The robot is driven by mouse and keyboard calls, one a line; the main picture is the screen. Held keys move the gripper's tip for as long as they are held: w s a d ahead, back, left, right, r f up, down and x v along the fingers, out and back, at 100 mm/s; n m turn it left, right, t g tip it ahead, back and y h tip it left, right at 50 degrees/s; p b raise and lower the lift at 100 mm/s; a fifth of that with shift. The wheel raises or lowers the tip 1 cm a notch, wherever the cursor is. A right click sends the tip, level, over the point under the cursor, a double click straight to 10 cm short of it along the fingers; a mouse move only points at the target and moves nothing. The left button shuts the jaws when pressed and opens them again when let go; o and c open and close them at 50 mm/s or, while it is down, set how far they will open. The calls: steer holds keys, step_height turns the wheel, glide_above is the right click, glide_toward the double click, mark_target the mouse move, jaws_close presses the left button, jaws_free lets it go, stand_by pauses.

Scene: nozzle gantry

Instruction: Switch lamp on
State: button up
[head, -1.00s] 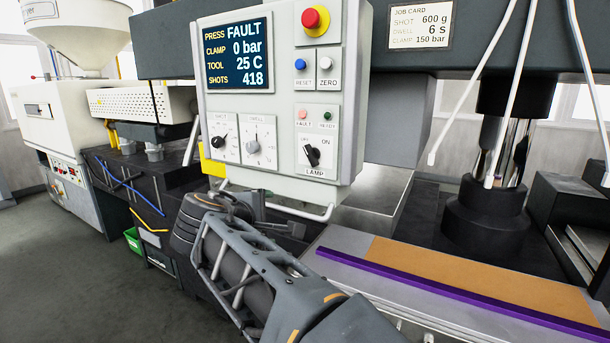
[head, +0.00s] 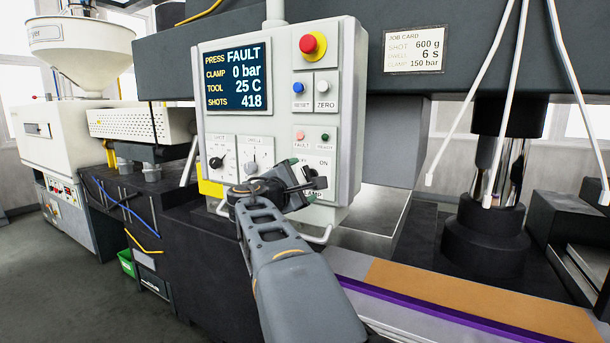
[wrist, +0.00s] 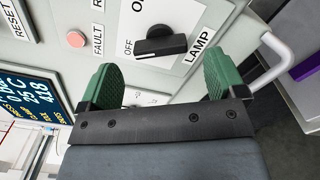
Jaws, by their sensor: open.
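The lamp switch is a black rotary knob (wrist: 162,42) on a white plate marked OFF, ON and LAMP, low on the right of the control panel (head: 214,120). In the wrist view its handle lies beside the OFF mark. My gripper (wrist: 160,80) is open, with its green-padded fingers apart. The knob appears beyond the fingertips, in line with the gap between them, with nothing gripped.
Nearby on the panel are two dials (head: 216,162), a fault light (head: 300,135), reset (head: 299,88) and zero (head: 323,87) buttons and a red emergency button (head: 312,45). The display (head: 236,76) reads FAULT. A handle bar (wrist: 288,45) runs along the panel's lower edge.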

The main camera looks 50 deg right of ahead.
mark_target(307, 178)
steer(key=shift+x, duration=1.55)
steer(key=c, duration=0.9)
